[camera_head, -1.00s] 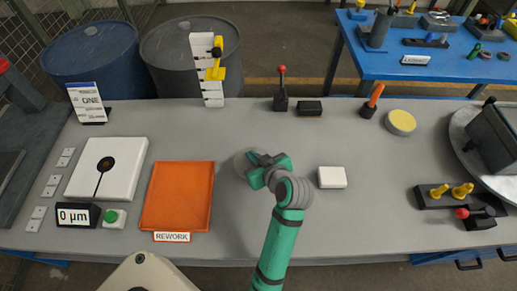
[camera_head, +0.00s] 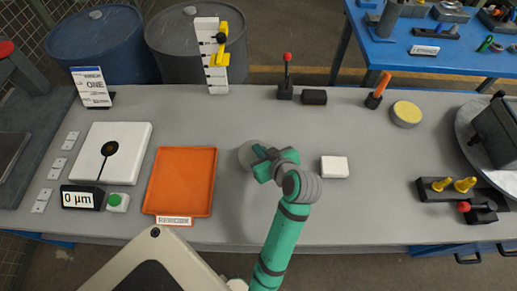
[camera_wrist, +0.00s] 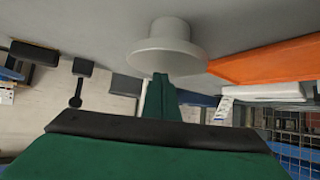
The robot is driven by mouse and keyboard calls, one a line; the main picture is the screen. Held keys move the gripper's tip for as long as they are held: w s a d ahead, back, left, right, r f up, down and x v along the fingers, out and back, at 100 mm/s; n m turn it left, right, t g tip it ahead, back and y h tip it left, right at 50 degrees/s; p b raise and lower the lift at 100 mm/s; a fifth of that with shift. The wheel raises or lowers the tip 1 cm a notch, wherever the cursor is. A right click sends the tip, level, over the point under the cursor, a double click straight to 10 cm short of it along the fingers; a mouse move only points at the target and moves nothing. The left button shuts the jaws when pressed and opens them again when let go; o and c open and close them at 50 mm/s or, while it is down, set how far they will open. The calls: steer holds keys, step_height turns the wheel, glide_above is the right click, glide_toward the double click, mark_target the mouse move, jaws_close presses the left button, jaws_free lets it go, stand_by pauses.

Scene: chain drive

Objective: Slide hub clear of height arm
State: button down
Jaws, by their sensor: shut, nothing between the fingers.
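The hub is a pale grey round piece with a wide flange. In the wrist view the hub (camera_wrist: 168,48) fills the upper middle, with my gripper (camera_wrist: 161,90) shut and empty close against its flange. I cannot tell whether they touch. In the head view the hub (camera_head: 246,154) stands on the bench between the orange tray and my gripper (camera_head: 257,154), which partly hides it. The yellow height arm (camera_head: 219,58) is on the white upright scale (camera_head: 208,78) at the back of the bench, well apart from the hub.
The orange rework tray (camera_head: 180,180) lies left of the hub; a white block (camera_head: 334,167) lies to the right. A white plate (camera_head: 125,140) and gauge display (camera_head: 82,198) are at left. Bench surface (camera_head: 260,110) behind the hub is clear.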

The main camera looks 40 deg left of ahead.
steer(key=s+d, duration=0.4)
steer(key=d, duration=0.7)
steer(key=shift+r, duration=0.25)
steer(key=shift+d, duration=0.1)
